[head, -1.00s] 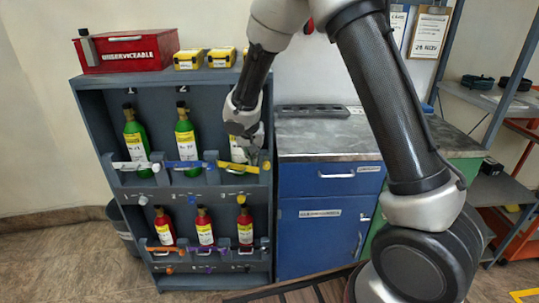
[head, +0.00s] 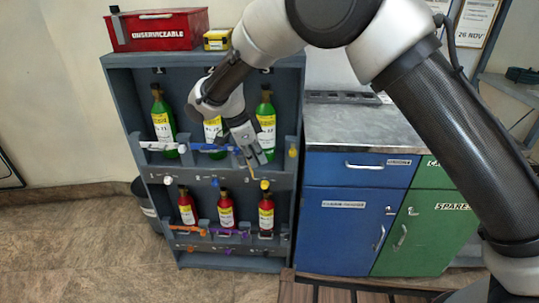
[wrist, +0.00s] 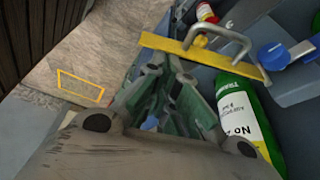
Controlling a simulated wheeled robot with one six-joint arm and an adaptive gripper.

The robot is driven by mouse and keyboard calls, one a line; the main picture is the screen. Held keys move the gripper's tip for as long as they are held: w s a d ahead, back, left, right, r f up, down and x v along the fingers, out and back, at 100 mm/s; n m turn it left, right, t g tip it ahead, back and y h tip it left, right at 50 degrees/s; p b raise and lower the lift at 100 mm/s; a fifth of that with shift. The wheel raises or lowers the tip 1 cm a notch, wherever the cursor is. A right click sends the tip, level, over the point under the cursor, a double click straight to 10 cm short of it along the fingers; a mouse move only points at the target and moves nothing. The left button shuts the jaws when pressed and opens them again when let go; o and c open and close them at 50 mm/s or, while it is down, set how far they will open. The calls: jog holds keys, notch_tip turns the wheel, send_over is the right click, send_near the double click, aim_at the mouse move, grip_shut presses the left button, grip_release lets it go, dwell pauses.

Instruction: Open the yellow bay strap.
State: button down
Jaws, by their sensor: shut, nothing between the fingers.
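The yellow bay strap (head: 249,166) is at the third bay of the upper shelf. In the head view it shows as a short, steep yellow bar, angled out from the shelf front. The wrist view shows the strap (wrist: 165,44) with its metal handle (wrist: 222,42). The green bottle of that bay (head: 266,122) stands upright, with its front largely uncovered. My gripper (head: 252,152) is shut and empty, beside the strap. In the wrist view its fingertips (wrist: 168,66) lie close to the strap; I cannot tell whether they touch it.
The white strap (head: 160,146) and blue strap (head: 208,148) lie across the neighbouring bays. Red bottles (head: 225,210) stand on the lower shelf. The blue cabinet (head: 345,230) is to the right. A red box (head: 158,30) sits on top. Open floor (head: 90,245) lies left.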

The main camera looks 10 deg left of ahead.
aim_at(250, 168)
jog(key=shift+s+a, duration=0.35)
jog(key=shift+a, duration=0.35)
jog(key=shift+s+a, duration=0.35)
jog(key=shift+a, duration=0.35)
